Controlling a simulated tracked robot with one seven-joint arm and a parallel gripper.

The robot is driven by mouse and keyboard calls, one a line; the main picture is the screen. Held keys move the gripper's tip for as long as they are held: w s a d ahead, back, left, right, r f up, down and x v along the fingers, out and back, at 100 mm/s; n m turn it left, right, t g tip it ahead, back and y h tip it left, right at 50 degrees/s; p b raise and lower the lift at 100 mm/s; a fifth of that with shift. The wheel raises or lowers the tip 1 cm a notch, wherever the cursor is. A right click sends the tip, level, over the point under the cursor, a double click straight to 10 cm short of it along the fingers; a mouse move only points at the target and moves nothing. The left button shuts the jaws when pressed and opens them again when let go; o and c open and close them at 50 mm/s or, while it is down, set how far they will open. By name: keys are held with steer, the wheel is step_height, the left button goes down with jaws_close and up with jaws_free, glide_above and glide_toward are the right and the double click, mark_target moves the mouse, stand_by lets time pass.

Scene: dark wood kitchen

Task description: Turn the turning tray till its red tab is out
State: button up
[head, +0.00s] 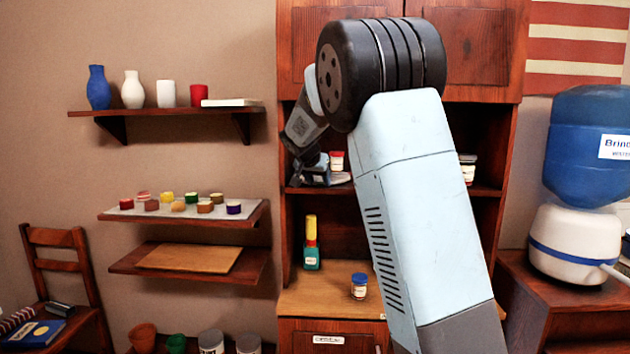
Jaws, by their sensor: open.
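My arm crosses the middle of the head view and hides much of the cabinet. My gripper (318,172) is at the cabinet's middle shelf, near its left end, and looks small and partly dark against the shelf. It is open. Just right of it, a pale flat edge (341,179) shows, which may be part of the turning tray. A jar with a red lid (337,160) stands over that edge. Another jar (467,168) shows right of my arm on the same shelf. The red tab cannot be made out, and most of the tray area is behind my arm.
Below, a green bottle with a yellow and red top (311,243) and a blue-lidded jar (359,286) stand on the cabinet's counter (318,296). Wall shelves (160,110) with vases and small pots are at left. A water dispenser (575,243) stands at right.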

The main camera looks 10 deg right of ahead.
jaws_close()
stand_by(0.5)
